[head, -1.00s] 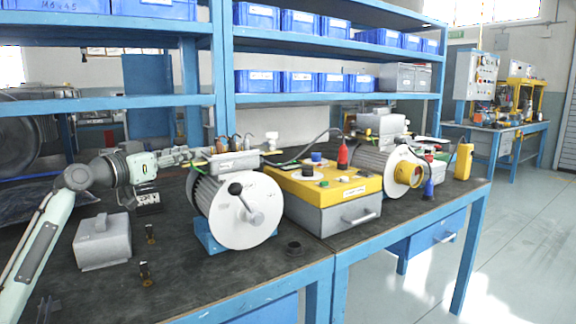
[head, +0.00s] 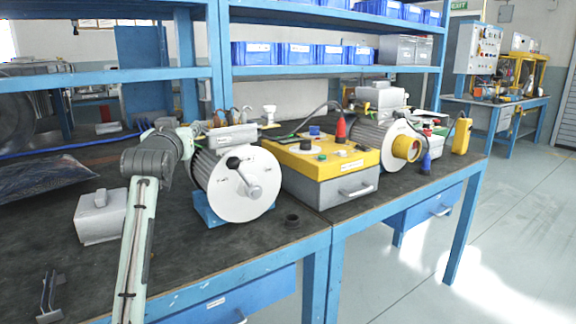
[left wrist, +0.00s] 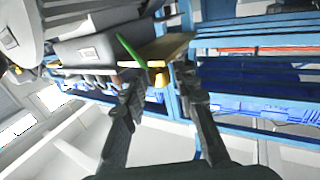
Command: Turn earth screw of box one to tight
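A grey terminal box (head: 232,138) sits on top of the near motor (head: 207,182), which has a white round end plate with a black-knobbed crank. I cannot read which box is box one. In the left wrist view a grey box (left wrist: 85,50) shows upper left, with a green strip (left wrist: 130,48) at its edge. The earth screw is too small to make out. My left gripper (left wrist: 160,80) is open and empty, its fingertips apart, close to the box edge. In the head view its fingers are mostly hidden behind my arm and the motor. My right gripper is not in view.
A yellow-topped control box (head: 325,155) stands right of the near motor. A second motor (head: 372,136) with a yellow ring stands beyond it. A grey block with a handle (head: 98,220) sits at left. Shelves with blue bins (head: 295,54) rise behind. The front bench strip is mostly clear.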

